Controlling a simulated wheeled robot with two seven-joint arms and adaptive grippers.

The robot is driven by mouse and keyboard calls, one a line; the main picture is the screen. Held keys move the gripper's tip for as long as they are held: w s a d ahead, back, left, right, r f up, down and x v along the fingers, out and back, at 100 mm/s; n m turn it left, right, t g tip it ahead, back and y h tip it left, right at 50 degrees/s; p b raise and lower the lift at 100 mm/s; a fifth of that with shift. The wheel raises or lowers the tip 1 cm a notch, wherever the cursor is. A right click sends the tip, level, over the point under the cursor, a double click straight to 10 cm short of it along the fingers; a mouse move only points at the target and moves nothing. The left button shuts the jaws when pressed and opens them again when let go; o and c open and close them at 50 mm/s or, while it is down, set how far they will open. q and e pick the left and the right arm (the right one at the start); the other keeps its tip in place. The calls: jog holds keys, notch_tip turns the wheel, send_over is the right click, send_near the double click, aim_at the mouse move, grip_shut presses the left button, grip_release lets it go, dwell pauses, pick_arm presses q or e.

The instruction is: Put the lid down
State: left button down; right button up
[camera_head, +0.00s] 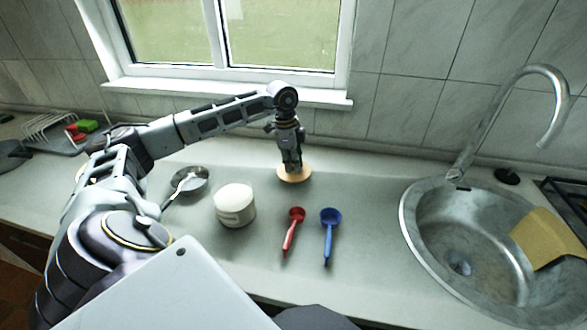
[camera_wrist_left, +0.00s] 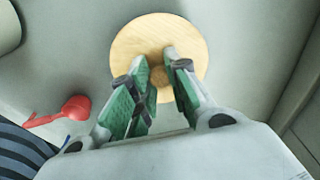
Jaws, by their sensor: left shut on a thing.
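The lid is a round, pale wooden disc (camera_head: 296,179) with a small knob, at the back middle of the counter in the head view. It shows larger in the left wrist view (camera_wrist_left: 135,42), with its wooden knob between the fingers. My left gripper (camera_head: 292,166) points down over the lid and is shut on the knob; its green-padded fingers (camera_wrist_left: 155,65) show in the wrist view. The lid is level, at or very near the counter; I cannot tell whether it touches. A white pot (camera_head: 235,210) stands to its front left. My right gripper is out of view.
A red scoop (camera_head: 292,228) and a blue scoop (camera_head: 330,232) lie in front of the lid. A small metal pan (camera_head: 189,179) lies left of the pot. The sink (camera_head: 410,215) is at right, with a tap (camera_head: 490,115). Counter right of the lid is clear.

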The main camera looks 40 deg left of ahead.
pick_arm(q)
jog(key=shift+f, duration=1.1)
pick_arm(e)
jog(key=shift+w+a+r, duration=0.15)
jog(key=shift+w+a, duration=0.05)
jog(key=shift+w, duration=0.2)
pick_arm(q)
jog(key=c, duration=1.4)
grip_release()
jog(key=shift+o, duration=0.2)
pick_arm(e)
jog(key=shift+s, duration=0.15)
